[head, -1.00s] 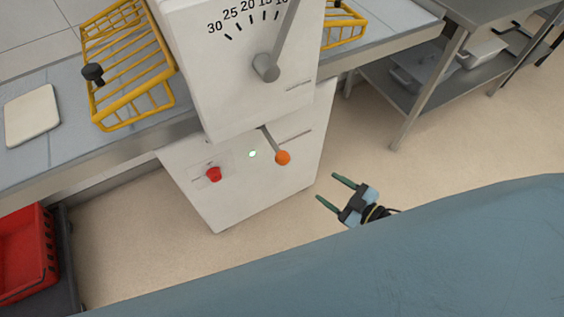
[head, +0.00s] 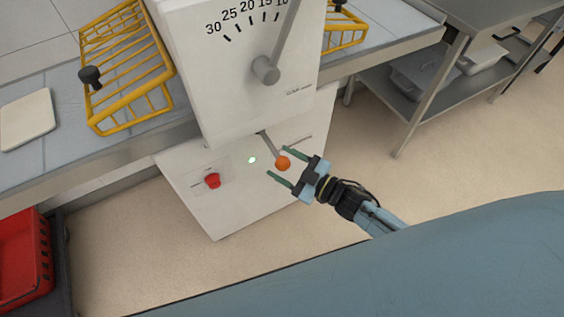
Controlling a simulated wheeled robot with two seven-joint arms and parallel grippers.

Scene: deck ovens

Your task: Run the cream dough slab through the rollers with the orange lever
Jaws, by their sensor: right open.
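The cream dough slab (head: 27,119) lies flat on the left belt, left of the yellow guard. The orange lever knob (head: 283,163) hangs at the end of a short grey rod on the front of the white machine (head: 225,200). My right gripper (head: 279,162) is open, with its two green fingers pointing up-left on either side of the orange knob. From this view I cannot tell whether they touch it. The rollers are hidden behind the machine's front housing. My left gripper is not in view.
Yellow wire guards (head: 125,60) stand over the belt on both sides of the housing. A red button (head: 212,181) and a green light (head: 252,160) are on the front panel. A steel table (head: 470,85) stands at right, a red crate (head: 25,255) at lower left.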

